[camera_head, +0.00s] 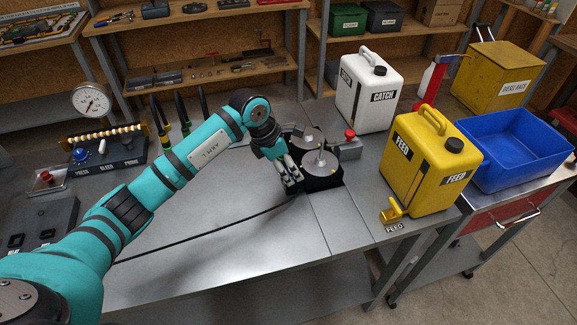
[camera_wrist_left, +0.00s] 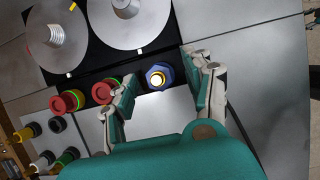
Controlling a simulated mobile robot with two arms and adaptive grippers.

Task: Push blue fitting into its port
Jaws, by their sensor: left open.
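A blue fitting (camera_wrist_left: 158,75) with a yellow ring and a bright centre shows in the left wrist view, at the front face of a black block (camera_wrist_left: 137,66). Its port is hidden behind it, and I cannot tell how deep it sits. My left gripper (camera_wrist_left: 161,68) is open, with one finger on each side of the blue fitting; contact is not clear. In the head view my left gripper (camera_head: 290,180) is at the near left side of the black unit (camera_head: 322,182), and the fitting is not distinguishable there. My right gripper is not in view.
Two red fittings (camera_wrist_left: 68,102) (camera_wrist_left: 105,91) sit left of the blue one, close to a finger. Two round metal discs (camera_head: 320,162) top the unit. A yellow FEED can (camera_head: 425,165) and white CATCH can (camera_head: 366,95) stand right. A black hose (camera_head: 210,232) crosses the bench.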

